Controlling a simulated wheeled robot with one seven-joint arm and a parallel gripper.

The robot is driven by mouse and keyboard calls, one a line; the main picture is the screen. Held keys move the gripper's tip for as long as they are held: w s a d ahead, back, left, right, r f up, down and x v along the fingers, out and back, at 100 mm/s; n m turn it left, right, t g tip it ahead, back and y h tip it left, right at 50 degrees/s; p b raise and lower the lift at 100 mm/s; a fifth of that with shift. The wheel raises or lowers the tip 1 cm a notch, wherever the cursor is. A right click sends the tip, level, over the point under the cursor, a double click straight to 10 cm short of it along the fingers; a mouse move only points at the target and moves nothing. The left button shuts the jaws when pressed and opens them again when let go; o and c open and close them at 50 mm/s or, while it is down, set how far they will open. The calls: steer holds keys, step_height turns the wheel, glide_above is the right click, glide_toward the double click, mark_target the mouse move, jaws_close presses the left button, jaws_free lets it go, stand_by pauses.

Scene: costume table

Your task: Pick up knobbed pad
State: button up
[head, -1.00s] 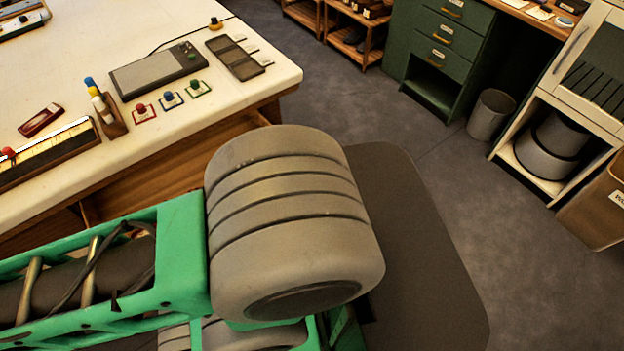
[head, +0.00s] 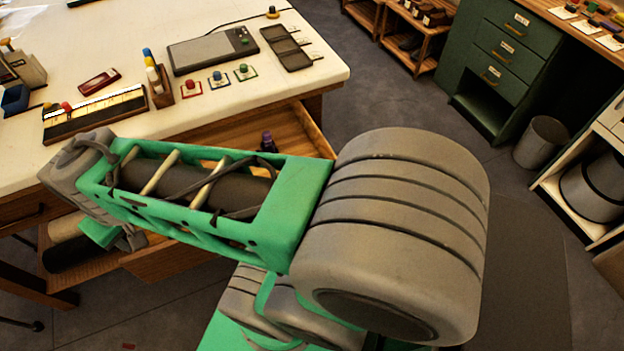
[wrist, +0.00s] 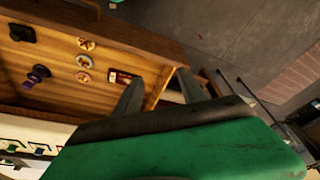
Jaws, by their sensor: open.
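Several small items lie in the open wooden drawer (wrist: 60,90) below my gripper. A dark item with a purple knob (wrist: 38,73) lies there; its purple knob (head: 267,142) also shows in the head view. A flat dark squarish piece (wrist: 22,33) lies near it; I cannot tell which is the knobbed pad.
Round badges (wrist: 84,61) and a red-and-white item (wrist: 120,76) also lie in the drawer. The drawer walls stand around them. The tabletop (head: 310,85) holds a grey tablet (head: 212,50) and a black three-part tray (head: 287,48).

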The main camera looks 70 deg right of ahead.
steer(key=shift+o, duration=1.4)
steer(key=w+d+f+m+g+h+p, duration=0.1)
steer(key=d+f+m, duration=0.3)
steer(key=d+m, duration=0.6)
steer(key=d+g+h, duration=0.1)
steer(key=d, duration=0.3)
steer(key=shift+w+f+p, duration=0.15)
steer(key=shift+p, duration=0.25)
steer(key=shift+o, duration=0.7)
steer(key=s+d+f+m+g+p, duration=0.1)
steer(key=s+d+f+m+g, duration=0.1)
steer(key=d+f+m, duration=0.2)
steer(key=d+m, duration=0.2)
steer(key=d, duration=0.2)
steer(key=shift+s+d+m+h, duration=0.15)
steer(key=shift+s+m+h, duration=0.15)
steer(key=shift+s+h, duration=0.1)
steer(key=s+d+f+m+g+p, duration=0.1)
steer(key=s+d+f+m, duration=0.2)
steer(key=s+d+f, duration=0.1)
steer(key=s+d+f+m+g, duration=0.1)
steer(key=s+d+f+m, duration=0.3)
steer(key=s+f, duration=0.1)
steer(key=s+d+f+m+g+p, duration=0.1)
steer(key=s+d+f+m+g, duration=0.1)
steer(key=s+d+f, duration=0.3)
steer(key=shift+s+d+m+p, duration=0.1)
steer(key=shift+s+m+p, duration=0.3)
steer(key=shift+m, duration=0.3)
